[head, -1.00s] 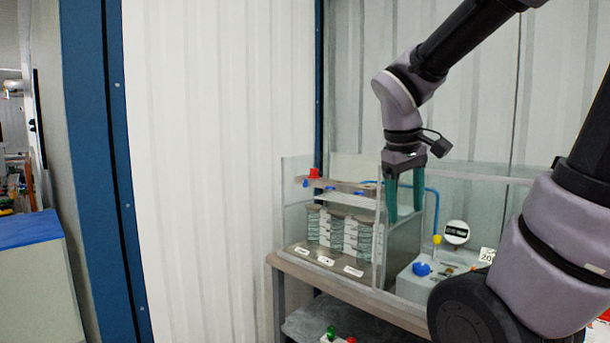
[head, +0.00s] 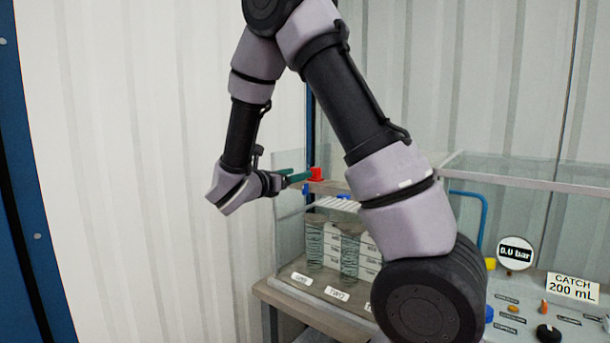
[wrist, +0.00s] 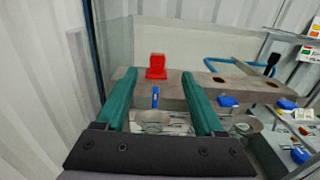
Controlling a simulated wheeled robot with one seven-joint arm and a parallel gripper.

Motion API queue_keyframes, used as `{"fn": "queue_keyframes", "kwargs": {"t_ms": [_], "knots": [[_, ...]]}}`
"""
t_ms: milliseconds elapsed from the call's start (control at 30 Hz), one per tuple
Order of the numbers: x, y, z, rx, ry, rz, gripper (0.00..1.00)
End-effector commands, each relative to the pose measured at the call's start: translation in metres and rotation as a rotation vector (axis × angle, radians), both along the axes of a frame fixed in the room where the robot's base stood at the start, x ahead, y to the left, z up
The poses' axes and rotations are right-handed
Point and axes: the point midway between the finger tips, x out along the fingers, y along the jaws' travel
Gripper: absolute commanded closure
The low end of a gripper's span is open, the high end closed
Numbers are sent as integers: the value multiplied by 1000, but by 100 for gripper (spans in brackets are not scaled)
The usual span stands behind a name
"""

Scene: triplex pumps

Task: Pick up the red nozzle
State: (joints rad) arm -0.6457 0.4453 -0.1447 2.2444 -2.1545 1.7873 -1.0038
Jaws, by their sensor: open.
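The red nozzle (head: 316,174) stands upright on the grey shelf bar at the top of the clear cabinet. In the wrist view the red nozzle (wrist: 156,66) lies ahead of my gripper, roughly between the lines of its two fingers and just beyond the tips. My gripper (head: 297,176) comes in from the left with its green fingers level, their tips close to the nozzle. In the wrist view my gripper (wrist: 158,73) is open with nothing between the fingers. I cannot tell whether a fingertip touches the nozzle.
Below the shelf bar (wrist: 225,85) are blue fittings (wrist: 155,97) and coiled cylinders (head: 349,250). A blue pipe (head: 478,205) bends at the right. A control panel with a 0.0 bar gauge (head: 515,253) stands at the lower right. Free room lies left of the cabinet.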

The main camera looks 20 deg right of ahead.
Motion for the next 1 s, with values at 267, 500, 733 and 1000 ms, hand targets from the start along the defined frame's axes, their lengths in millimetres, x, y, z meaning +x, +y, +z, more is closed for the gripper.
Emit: {"fn": "queue_keyframes", "kwargs": {"t_ms": [267,500,733,1000], "knots": [[23,-32,0,-11,1,3,30],[34,-49,-2,-10,2,5,30],[52,-77,-7,-8,1,4,30],[61,-88,-7,-8,2,8,30]]}}
